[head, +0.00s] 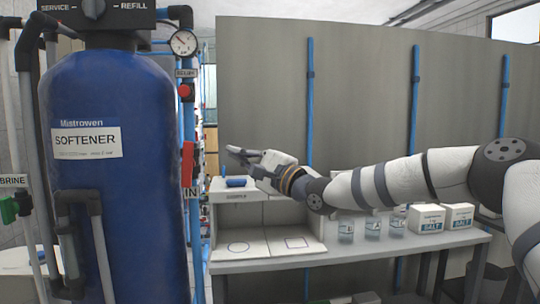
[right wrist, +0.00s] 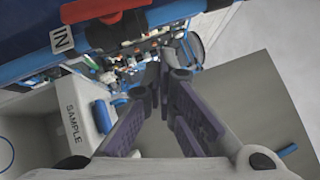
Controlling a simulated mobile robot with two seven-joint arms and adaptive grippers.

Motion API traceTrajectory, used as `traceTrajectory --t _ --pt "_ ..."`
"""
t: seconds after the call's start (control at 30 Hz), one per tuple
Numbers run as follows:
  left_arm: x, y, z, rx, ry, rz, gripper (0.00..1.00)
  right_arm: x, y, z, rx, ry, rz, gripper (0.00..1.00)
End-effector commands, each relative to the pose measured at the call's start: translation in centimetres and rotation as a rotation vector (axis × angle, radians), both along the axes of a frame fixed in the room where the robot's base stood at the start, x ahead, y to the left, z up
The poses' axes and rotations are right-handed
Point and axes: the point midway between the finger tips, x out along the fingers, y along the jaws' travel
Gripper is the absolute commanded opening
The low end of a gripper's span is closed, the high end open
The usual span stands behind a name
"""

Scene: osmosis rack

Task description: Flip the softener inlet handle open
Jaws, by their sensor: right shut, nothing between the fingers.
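The red inlet handle (head: 187,165) stands lengthwise along the blue vertical pipe beside the softener tank (head: 112,200), just above the IN label (head: 190,193). In the right wrist view the red handle (right wrist: 100,10) shows at the top edge, partly cut off, near the IN label (right wrist: 62,38). My right gripper (head: 232,151) is shut and empty, to the right of the handle and apart from it, with its fingers pointing left. In the right wrist view the fingers (right wrist: 167,72) point away from the camera, below and right of the handle. My left gripper is not in view.
A bench (head: 270,256) with a SAMPLE box stands below my right arm. Bottles (head: 372,228) and salt boxes (head: 426,219) stand on it. A grey panel (head: 260,80) is behind. A gauge (head: 184,42) and a smaller red valve (head: 185,90) are above the handle.

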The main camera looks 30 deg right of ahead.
Motion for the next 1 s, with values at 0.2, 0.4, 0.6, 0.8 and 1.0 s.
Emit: traceTrajectory --t 0.2,0.4,0.6,0.8,1.0 --pt "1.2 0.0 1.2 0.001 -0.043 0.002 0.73 -4.5 -1.8 0.6 0.003 -0.011 0.003 0.00" --pt "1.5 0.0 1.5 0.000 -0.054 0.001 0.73 -6.1 -2.6 0.1 0.000 -0.008 0.004 0.00" --pt "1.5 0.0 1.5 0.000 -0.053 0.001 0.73 -6.1 -2.6 -0.2 -0.001 -0.004 0.004 0.00" --pt "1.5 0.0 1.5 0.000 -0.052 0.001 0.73 -6.1 -2.6 -0.2 -0.001 -0.004 0.004 0.00" --pt "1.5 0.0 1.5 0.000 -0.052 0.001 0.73 -6.0 -0.3 -4.5 -0.069 0.065 0.018 0.00"
